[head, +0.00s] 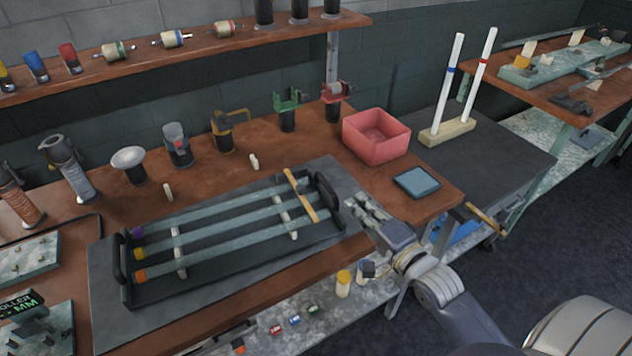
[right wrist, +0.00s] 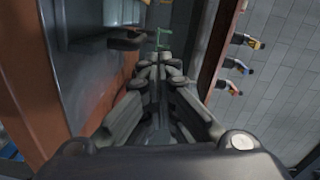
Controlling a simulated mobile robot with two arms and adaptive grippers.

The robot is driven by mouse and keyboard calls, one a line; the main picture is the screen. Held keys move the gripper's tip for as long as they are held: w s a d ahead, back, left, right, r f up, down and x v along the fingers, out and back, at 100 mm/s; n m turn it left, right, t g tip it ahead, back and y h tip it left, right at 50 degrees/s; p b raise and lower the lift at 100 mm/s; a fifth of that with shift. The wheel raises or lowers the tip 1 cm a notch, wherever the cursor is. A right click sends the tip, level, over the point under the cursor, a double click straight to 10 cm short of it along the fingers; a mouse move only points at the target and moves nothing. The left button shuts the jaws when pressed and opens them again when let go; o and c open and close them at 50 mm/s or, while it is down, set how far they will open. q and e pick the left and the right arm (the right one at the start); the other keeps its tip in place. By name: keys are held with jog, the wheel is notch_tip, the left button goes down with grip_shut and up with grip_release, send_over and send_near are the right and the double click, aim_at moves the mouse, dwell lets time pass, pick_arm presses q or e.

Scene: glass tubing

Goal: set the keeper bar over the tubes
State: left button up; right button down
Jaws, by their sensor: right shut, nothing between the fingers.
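A dark tray (head: 215,290) with black end handles lies on the brown bench. Three pale glass tubes lie lengthwise in it on white supports: a purple-ended tube (head: 200,222), a yellow-ended tube (head: 215,233) and an orange-ended tube (head: 215,254). A yellow-tan bar (head: 301,195), apparently the keeper bar, lies crosswise near the tray's right end. It crosses the far and middle tubes; I cannot tell if it fully covers the nearest. My right gripper (head: 358,205) is shut and empty, just right of the right handle, apart from the bar. It also shows in the right wrist view (right wrist: 160,65). My left gripper is out of view.
A pink bin (head: 376,140) and a blue pad (head: 417,182) stand right of the tray. Tools and holders line the bench's back, below a shelf (head: 130,55).

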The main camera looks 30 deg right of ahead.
aim_at(327, 184)
jog(key=w+a+p, duration=0.1)
jog(key=w, duration=0.2)
jog(key=w+a, duration=0.1)
jog(key=w, duration=0.2)
jog(key=w+a+p, duration=0.1)
jog(key=w, duration=0.2)
jog(key=shift+w+f+p, duration=0.35)
jog(key=shift+w+f, duration=0.05)
jog(key=shift+a+f, duration=0.1)
jog(key=shift+a, duration=0.65)
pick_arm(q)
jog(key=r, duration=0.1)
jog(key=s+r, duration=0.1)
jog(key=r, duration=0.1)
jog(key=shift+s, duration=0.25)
pick_arm(e)
jog(key=shift+w+f, duration=0.1)
jog(key=shift+f, duration=0.05)
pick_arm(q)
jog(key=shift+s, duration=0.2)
